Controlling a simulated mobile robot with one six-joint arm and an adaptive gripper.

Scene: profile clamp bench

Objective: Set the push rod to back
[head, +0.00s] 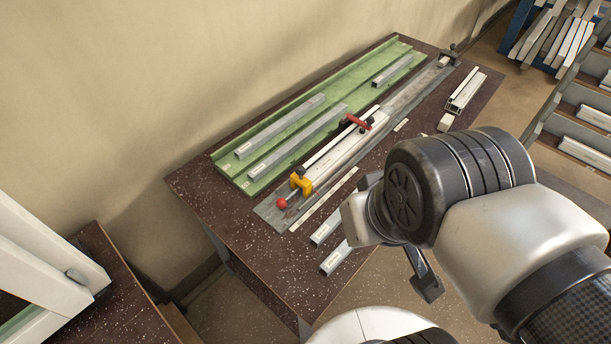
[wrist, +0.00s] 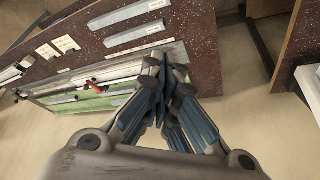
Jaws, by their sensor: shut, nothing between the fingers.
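A long clamp fixture (head: 340,153) lies along the bench, with a pale bar in it. At its near end are a red ball knob (head: 282,203) and a yellow bracket (head: 301,185); the knob seems to be the push rod's end. A red handle (head: 357,122) sits farther along, beside a slim white rod with a dark end. In the wrist view the red handle (wrist: 92,82) shows left of my gripper (wrist: 172,75). My gripper is shut and empty, above the bench's right side and apart from the fixture. In the wrist view its fingers hide the fixture's near end.
A green tray (head: 222,160) with several grey profiles lies behind the fixture. Two labelled profiles (head: 338,257) lie at the bench's front right, below my wrist. A rack (head: 582,114) stands beyond. The bench's front left corner is clear.

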